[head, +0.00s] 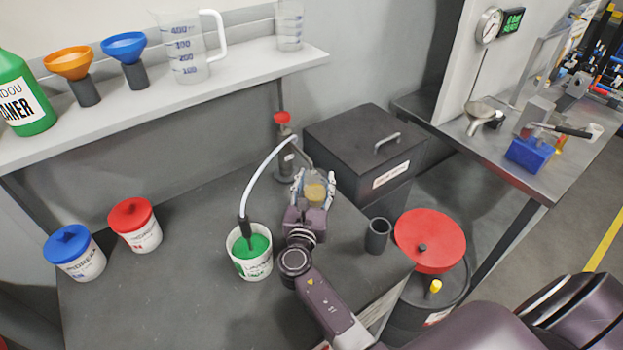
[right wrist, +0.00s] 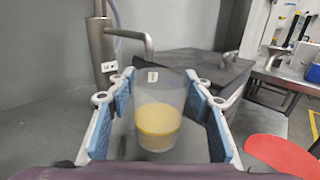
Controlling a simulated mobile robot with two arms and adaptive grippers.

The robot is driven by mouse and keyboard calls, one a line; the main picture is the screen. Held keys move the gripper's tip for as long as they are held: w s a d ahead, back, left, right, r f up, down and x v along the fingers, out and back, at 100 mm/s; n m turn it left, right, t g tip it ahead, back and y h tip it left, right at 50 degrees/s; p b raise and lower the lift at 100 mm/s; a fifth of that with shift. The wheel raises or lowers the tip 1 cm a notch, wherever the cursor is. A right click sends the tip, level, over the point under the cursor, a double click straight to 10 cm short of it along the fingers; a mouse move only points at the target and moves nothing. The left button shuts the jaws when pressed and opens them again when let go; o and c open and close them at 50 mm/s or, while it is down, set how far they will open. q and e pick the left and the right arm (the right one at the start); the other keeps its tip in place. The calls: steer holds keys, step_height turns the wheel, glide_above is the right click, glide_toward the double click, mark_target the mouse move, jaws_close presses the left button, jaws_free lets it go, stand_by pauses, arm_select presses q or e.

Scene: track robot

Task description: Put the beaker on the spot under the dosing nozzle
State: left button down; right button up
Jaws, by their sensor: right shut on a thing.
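The beaker (right wrist: 158,122) is clear, with pale yellow liquid in its lower part. In the head view the beaker (head: 315,194) shows partly between the fingers of my right gripper (head: 314,186). My right gripper (right wrist: 160,115) is shut on it, with a blue-padded finger on each side, and it looks upright. The dosing nozzle (right wrist: 135,37) is a bent metal spout on a grey post (right wrist: 103,50). Its tip appears just above and behind the beaker's rim; the exact gap cannot be told. The spot under the nozzle is hidden. My left gripper is not in view.
A white bucket of green liquid (head: 250,268) with a white hose (head: 262,172) stands left of my right arm. A dark cup (head: 377,236), a black lidded bin (head: 366,150) and a red-lidded drum (head: 430,240) are to the right.

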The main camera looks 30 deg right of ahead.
steer(key=shift+w+a+f, duration=0.1)
steer(key=shift+w+f, duration=0.1)
steer(key=shift+w, duration=0.3)
steer(key=shift+w+a+f, duration=0.1)
steer(key=shift+w+f, duration=0.1)
steer(key=shift+w, duration=0.3)
steer(key=shift+s+f, duration=0.1)
steer(key=shift+f, duration=0.1)
steer(key=shift+f, duration=0.2)
steer(key=o, duration=1.3)
steer(key=shift+o, duration=0.2)
steer(key=shift+r, duration=0.15)
steer(key=shift+d, duration=0.1)
